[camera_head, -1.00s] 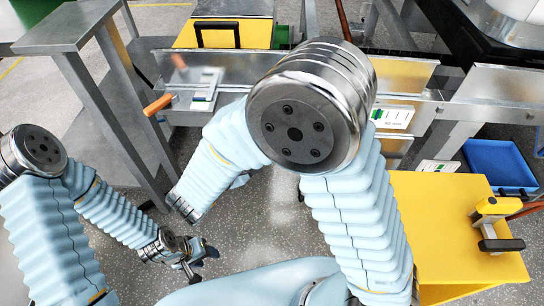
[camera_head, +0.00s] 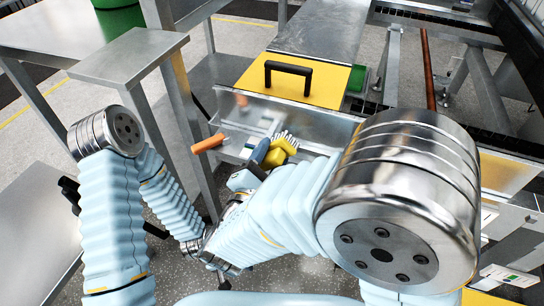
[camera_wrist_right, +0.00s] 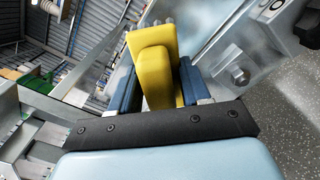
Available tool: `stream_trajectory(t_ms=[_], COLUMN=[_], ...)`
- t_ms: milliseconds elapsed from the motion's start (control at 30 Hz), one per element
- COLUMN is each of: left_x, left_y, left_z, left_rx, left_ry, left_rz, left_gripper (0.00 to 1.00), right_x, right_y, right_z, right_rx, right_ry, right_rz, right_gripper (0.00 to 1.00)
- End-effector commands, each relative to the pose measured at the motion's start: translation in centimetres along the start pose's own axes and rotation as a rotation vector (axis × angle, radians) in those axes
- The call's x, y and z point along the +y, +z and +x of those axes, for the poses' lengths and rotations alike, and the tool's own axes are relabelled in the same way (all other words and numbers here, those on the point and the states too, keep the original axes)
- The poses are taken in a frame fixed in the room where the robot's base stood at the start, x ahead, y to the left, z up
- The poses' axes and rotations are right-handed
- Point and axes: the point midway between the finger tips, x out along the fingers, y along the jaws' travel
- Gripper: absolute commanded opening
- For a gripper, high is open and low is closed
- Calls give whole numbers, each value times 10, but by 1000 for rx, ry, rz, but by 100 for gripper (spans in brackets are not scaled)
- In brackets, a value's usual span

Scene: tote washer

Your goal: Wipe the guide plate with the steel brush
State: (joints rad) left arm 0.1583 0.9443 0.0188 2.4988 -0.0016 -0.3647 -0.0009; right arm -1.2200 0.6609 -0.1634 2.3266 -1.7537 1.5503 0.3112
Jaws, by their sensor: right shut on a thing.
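The steel brush (camera_head: 281,152) has a yellow body and pale bristles that point up toward the metal guard. My right gripper (camera_head: 259,156) is shut on it. In the right wrist view, the yellow brush body (camera_wrist_right: 154,62) sits between the two blue fingers of my right gripper (camera_wrist_right: 156,88). A bare metal plate (camera_head: 318,125), which looks like the guide plate, runs along the front of the machine just behind the brush. I cannot tell whether the bristles touch it. My left gripper (camera_head: 222,268) is low in the head view, partly hidden, and its fingers are unclear.
An orange handle (camera_head: 207,144) sticks out left of the brush. Behind the plate is a yellow panel (camera_head: 328,87) with a black handle (camera_head: 288,68). A steel stand (camera_head: 130,55) is at the left. My right arm hides the plate's right part.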

Motion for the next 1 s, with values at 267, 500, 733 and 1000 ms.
stream_trajectory(t_ms=[267, 500, 733, 1000], left_x=[-4, -6, -8, -9], left_y=[-1, -2, -3, -3], left_z=[5, 9, 11, 11], left_rx=[3, 5, 7, 8], left_ry=[-2, -4, -6, -6], left_rz=[-2, -4, -5, -6], left_gripper=[51, 51, 51, 51], right_x=[-1, -1, -1, 0], right_y=[0, 0, 0, 0], right_z=[12, 43, 64, 70], right_rx=[-2, -1, -1, 0], right_ry=[-3, -2, -1, 0], right_rz=[3, 2, 2, 1], right_gripper=[0, 0, 0, 0])
